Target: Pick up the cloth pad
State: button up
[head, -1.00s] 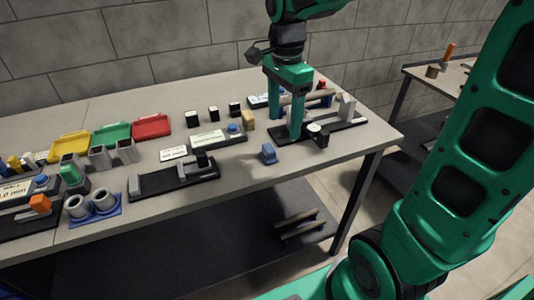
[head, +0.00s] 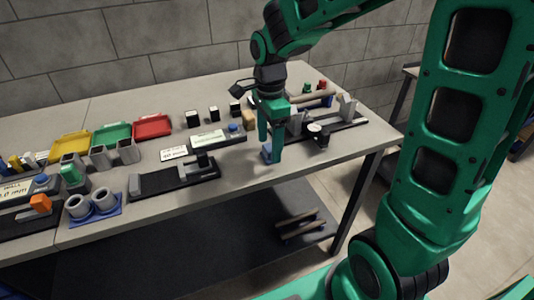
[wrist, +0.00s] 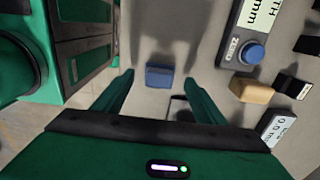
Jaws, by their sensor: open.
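The cloth pad looks to be the small blue block-like piece (wrist: 159,75) on the grey tabletop, seen in the wrist view between and beyond my two fingers. In the head view the blue pad (head: 266,153) is partly hidden by my gripper (head: 269,152). My gripper also shows in the wrist view (wrist: 162,84), with its green fingers spread apart and nothing between the tips but the pad and bare table. I cannot tell how high the tips are above the table.
A gauge with a blue button (wrist: 251,53) and a tan block (wrist: 250,90) lie right of my fingers in the wrist view. A black fixture (head: 175,179) stands left, and a rail with grey blocks (head: 345,117) right. Bare table (head: 235,175) lies in front.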

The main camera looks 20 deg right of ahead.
jog(key=shift+f, duration=1.15)
jog(key=c, duration=1.1)
jog(key=shift+c, duration=0.2)
jog(key=shift+r, duration=0.1)
jog(key=shift+r, duration=0.6)
notch_tip(320, 180, up, 3)
jog(key=shift+f, duration=0.1)
jog(key=s+a+r, duration=0.6)
jog(key=s+r, duration=0.1)
jog(key=s, duration=0.2)
jog(key=shift+s+a, duration=0.3)
jog(key=shift+a, duration=0.05)
